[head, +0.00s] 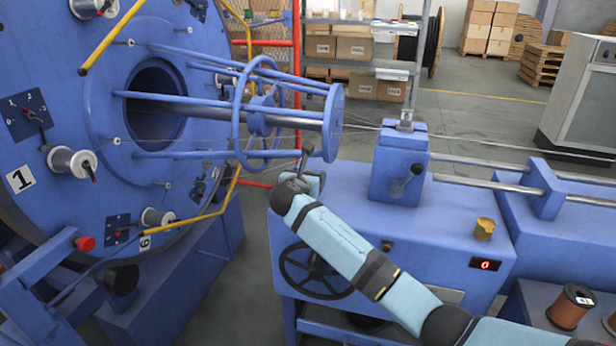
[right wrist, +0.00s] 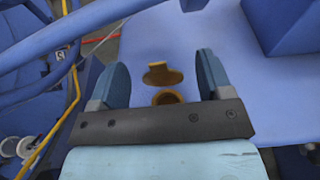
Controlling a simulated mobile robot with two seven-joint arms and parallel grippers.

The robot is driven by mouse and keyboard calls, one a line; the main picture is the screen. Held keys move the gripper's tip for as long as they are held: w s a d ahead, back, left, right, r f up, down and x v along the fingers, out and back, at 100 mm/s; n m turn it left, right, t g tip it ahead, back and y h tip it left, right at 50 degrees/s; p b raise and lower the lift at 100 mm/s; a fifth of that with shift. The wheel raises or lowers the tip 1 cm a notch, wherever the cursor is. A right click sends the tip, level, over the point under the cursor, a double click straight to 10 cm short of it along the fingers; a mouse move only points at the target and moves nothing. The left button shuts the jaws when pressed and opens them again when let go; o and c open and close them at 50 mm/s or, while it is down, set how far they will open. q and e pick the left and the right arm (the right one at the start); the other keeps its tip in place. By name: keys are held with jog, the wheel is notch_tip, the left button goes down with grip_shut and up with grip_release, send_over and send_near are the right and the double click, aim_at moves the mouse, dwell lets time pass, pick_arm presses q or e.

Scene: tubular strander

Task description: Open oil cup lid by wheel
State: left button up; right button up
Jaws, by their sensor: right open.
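The brass oil cup (right wrist: 168,97) stands on the blue machine top in the right wrist view. Its brass lid (right wrist: 161,75) shows apart from the cup's round mouth, raised and tipped back, with the dark opening visible. My right gripper (head: 309,168) is open at the left end of the blue cabinet, above the black handwheel (head: 316,271). In the right wrist view its two blue fingers stand on either side of the cup and lid, apart from both. In the head view my gripper hides this cup. My left gripper is not in view.
A second brass cup (head: 485,229) stands farther right on the cabinet top (head: 450,210). A blue block with a lever (head: 400,175) stands between. The large drum (head: 60,120) and the blue rod cage (head: 262,115) are close by on the left.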

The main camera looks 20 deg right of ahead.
pick_arm(q)
jog(key=p, duration=0.3)
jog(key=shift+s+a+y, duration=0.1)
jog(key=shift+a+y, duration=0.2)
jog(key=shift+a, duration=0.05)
pick_arm(e)
jog(key=v, duration=1.3)
jog(key=shift+s+a, duration=0.15)
jog(key=shift+s, duration=0.05)
